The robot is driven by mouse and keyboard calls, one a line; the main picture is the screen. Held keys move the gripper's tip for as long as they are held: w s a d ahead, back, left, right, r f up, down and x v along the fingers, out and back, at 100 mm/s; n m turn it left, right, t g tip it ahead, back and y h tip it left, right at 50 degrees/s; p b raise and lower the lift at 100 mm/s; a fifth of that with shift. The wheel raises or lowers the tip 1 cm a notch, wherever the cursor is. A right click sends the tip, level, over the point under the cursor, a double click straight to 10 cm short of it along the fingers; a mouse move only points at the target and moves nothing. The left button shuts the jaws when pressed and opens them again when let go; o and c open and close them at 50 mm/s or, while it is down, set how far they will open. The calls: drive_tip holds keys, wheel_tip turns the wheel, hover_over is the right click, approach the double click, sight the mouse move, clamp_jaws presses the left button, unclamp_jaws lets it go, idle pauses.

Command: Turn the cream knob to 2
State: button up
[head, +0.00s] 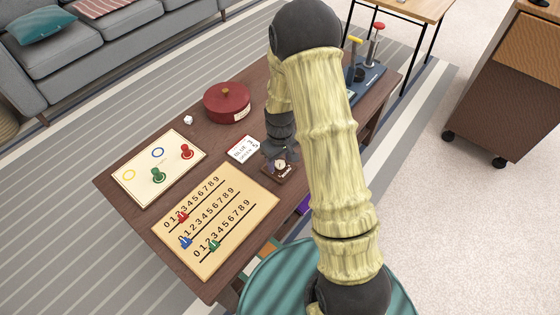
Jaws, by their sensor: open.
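A small dark brown box (276,178) sits near the right edge of the brown table. A small pale round knob (280,163) shows on its top; it is too small to read where it points or its numbers. My gripper (278,154) is open and points down, right over or beside the knob. I cannot tell whether its fingers touch the knob. My arm hides part of the table to the right of the box.
A white card (243,149) reading BLUE 3, GREEN 5 lies left of the box. A score board (240,233) with pegs, a cream board (133,180) with pawns, a red round box (227,102) and a white die (188,119) share the table. A blue base (369,72) with levers stands behind.

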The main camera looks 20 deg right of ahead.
drive_tip(key=c, duration=1)
drive_tip(key=shift+r+m+p, duration=0.15)
drive_tip(key=shift+m+p, duration=0.25)
drive_tip(key=shift+p, duration=0.2)
drive_tip(key=shift+m+p, duration=0.6)
drive_tip(key=m+p, duration=0.3)
drive_tip(key=shift+r, duration=0.1)
drive_tip(key=m+p, duration=0.3)
drive_tip(key=m, duration=0.1)
drive_tip(key=shift+m, duration=0.4)
drive_tip(key=shift+f, duration=0.2)
